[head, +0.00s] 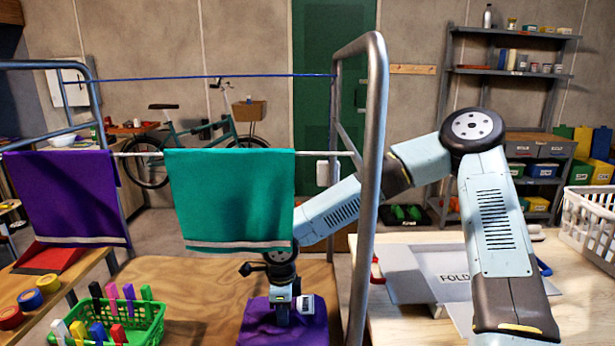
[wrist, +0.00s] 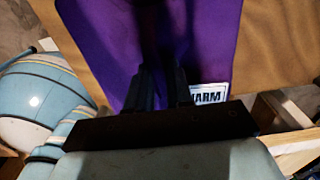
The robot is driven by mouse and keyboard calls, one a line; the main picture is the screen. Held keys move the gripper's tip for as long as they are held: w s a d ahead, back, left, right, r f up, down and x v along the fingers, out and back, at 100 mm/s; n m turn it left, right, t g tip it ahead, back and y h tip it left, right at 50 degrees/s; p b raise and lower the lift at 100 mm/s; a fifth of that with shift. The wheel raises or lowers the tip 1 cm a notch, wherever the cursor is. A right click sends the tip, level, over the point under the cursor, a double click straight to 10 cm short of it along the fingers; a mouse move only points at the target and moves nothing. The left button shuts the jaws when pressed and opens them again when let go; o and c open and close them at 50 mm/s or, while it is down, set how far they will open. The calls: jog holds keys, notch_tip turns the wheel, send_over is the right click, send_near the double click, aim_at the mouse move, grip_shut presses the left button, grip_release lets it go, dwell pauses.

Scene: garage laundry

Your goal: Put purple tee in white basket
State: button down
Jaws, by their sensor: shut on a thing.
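The purple tee (head: 258,328) is a bunched or folded purple cloth at the front of the wooden surface in the head view. It also fills the upper middle of the wrist view (wrist: 95,35). My gripper (head: 283,318) reaches down onto it from above and is shut on it. In the wrist view the dark fingers (wrist: 160,85) lie against the purple cloth, their tips hard to make out. A white label reading "WARM" (wrist: 210,93) shows beside the fingers. The white basket (head: 590,222) is a slatted basket at the far right, cut by the picture edge.
A metal rack frame (head: 374,150) stands between the tee and the right-hand table. Its rail carries a purple cloth (head: 70,195) and a teal cloth (head: 230,195). A green basket of clothespins (head: 150,327) is left of the tee. A grey folding board (head: 405,270) lies before the basket.

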jog(key=shift+a, duration=0.3)
jog(key=shift+w+a, duration=0.1)
jog(key=shift+a, duration=0.2)
